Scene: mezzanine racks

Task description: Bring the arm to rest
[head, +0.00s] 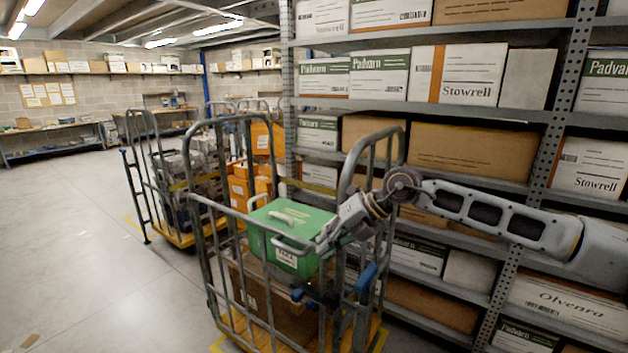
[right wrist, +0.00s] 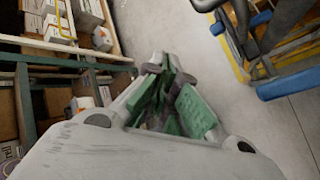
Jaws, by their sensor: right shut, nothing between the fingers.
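My right arm (head: 500,217) reaches in from the right in the head view, stretched across the front of the shelving. My right gripper (head: 325,242) is over the near roll cage, beside the right side of a green case (head: 285,235). I cannot tell whether it touches the case. In the right wrist view, my right gripper (right wrist: 163,75) has its green-padded fingers together, with nothing held between them. My left gripper is not in view.
The near roll cage (head: 203,250) holds the green case above a brown box (head: 275,308). A second cage (head: 137,190) stands behind it. The rack (head: 510,250) full of boxes fills the right side. Open floor (head: 75,240) lies to the left.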

